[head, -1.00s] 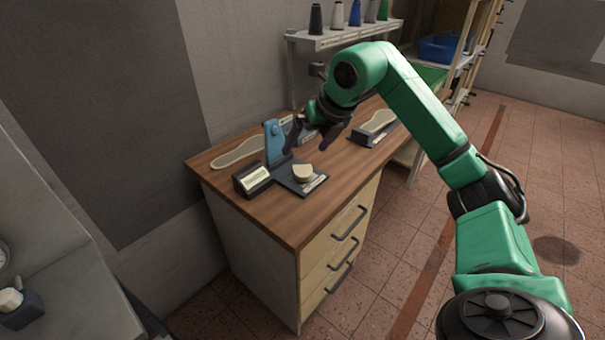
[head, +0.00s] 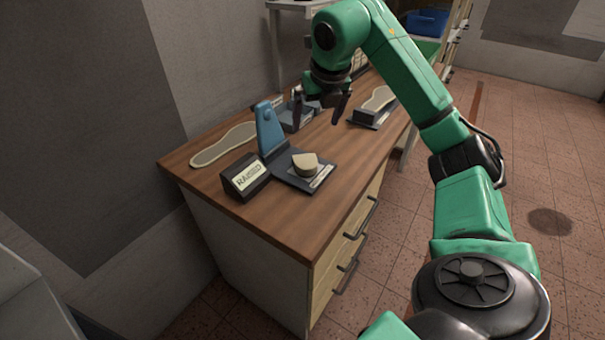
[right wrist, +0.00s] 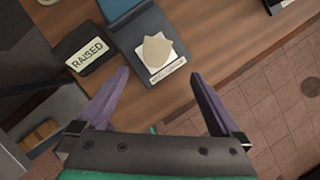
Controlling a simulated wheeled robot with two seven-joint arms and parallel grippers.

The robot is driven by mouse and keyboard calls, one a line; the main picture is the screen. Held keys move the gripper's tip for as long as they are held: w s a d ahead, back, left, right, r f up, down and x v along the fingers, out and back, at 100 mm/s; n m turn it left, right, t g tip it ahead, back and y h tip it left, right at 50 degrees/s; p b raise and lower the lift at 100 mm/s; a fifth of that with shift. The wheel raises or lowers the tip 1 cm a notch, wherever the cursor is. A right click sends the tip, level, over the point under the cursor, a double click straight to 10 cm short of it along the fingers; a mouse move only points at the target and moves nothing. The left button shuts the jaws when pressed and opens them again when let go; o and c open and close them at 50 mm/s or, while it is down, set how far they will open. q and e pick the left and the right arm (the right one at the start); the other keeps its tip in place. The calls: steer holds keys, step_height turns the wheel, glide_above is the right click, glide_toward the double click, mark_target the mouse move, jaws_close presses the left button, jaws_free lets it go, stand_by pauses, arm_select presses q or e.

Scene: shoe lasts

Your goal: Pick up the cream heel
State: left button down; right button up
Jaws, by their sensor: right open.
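The cream heel (head: 305,163) rests on a dark base plate (head: 289,179) with a white label, near the front of the wooden bench. It also shows in the right wrist view (right wrist: 157,50), ahead of the fingers and between their lines. My right gripper (head: 320,110) is open and empty, above the bench and farther back than the heel. Its two purple-grey fingers stand wide apart in the right wrist view (right wrist: 160,100). My left gripper is not in view.
A blue upright piece (head: 269,130) stands directly behind the plate. A dark block reading RAISED (head: 247,177) sits left of it. An insole shape (head: 223,145) lies at the back left, and another rests on a dark stand (head: 372,112). The bench's front left is clear.

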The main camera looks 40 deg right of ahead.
mark_target(306, 159)
steer(key=x, duration=1.6)
steer(key=shift+a+f, duration=0.3)
steer(key=shift+f, duration=0.1)
steer(key=shift+r, duration=0.1)
steer(key=c, duration=1.2)
